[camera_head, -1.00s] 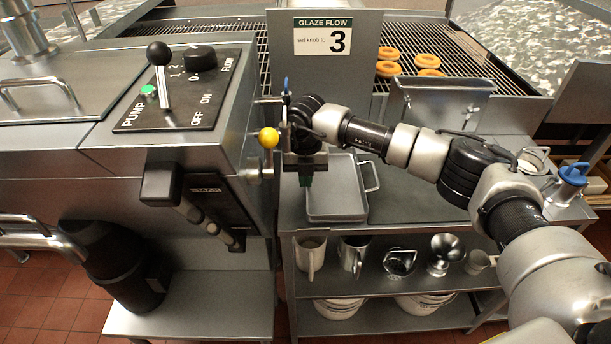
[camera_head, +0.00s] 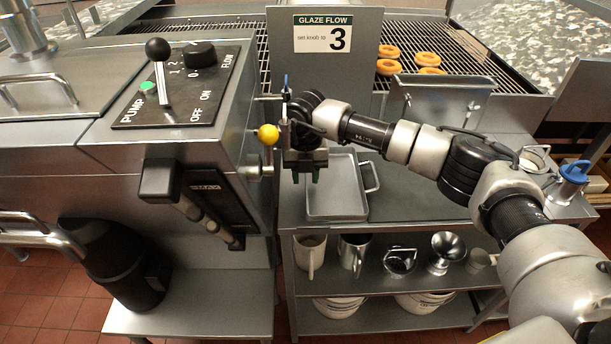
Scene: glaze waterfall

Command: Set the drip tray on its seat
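The drip tray appears to be the shallow steel tray (camera_head: 338,205) with a loop handle on its right side. It lies flat on the steel side table (camera_head: 420,203). I cannot make out the tray's seat for certain.
A yellow ball knob (camera_head: 268,135) is close left of my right gripper. The control panel (camera_head: 178,90) has a lever and a black knob. A glaze flow sign (camera_head: 323,36) stands behind.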

